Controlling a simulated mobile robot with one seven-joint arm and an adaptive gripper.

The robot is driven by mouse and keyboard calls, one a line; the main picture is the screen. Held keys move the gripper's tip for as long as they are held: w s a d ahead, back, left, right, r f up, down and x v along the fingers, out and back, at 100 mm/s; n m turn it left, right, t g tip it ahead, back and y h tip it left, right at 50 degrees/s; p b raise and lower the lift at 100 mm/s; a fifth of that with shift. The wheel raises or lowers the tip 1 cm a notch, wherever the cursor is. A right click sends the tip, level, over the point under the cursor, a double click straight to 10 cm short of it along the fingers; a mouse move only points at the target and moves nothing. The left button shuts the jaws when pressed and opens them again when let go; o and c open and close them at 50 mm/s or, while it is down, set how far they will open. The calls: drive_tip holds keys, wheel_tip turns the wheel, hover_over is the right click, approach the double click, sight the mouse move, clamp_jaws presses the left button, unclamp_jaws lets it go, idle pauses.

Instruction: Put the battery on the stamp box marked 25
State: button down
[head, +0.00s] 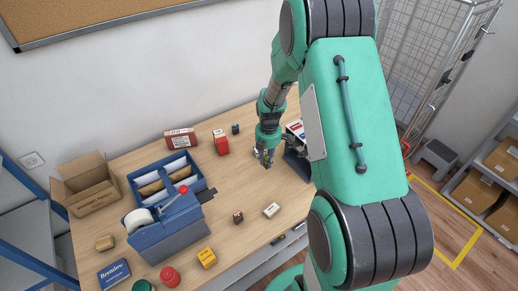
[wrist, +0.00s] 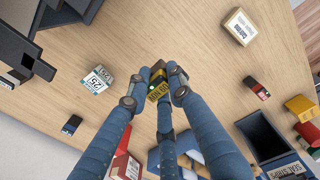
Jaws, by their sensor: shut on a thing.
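My gripper (wrist: 154,88) is shut on a small black and yellow battery (wrist: 158,91), held between the fingertips above the table. The stamp box marked 25 (wrist: 96,79) is a small white box with teal print, lying on the table to the left of the fingertips in the wrist view, apart from the battery. In the head view my gripper (head: 264,157) is over the table's right part, and my arm seems to hide the stamp box. The battery is too small to make out there.
A dark block (wrist: 71,125) and a red box (wrist: 122,164) stand near the stamp box. A dark holder (wrist: 18,62) is at the left in the wrist view. A pale carton (wrist: 240,27) and a red-black block (wrist: 257,89) lie right. Bare wood (wrist: 200,65) lies between.

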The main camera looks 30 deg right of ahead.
drive_tip(key=shift+w, duration=0.1)
drive_tip(key=w+d, duration=0.2)
drive_tip(key=w, duration=0.2)
drive_tip(key=w+d+f, duration=0.1)
drive_tip(key=w+d, duration=0.1)
drive_tip(key=w, duration=0.3)
drive_tip(key=w+d, duration=0.2)
drive_tip(key=w, duration=0.3)
drive_tip(key=shift+w+d+f+p, duration=0.15)
drive_tip(key=shift+w+f+p, duration=0.1)
drive_tip(key=shift+p, duration=0.1)
drive_tip(key=shift+f, duration=1.7)
drive_tip(key=shift+f, duration=0.1)
drive_tip(key=c, duration=2)
unclamp_jaws()
drive_tip(key=shift+f, duration=0.1)
drive_tip(key=o, duration=0.4)
drive_tip(key=shift+o, duration=0.2)
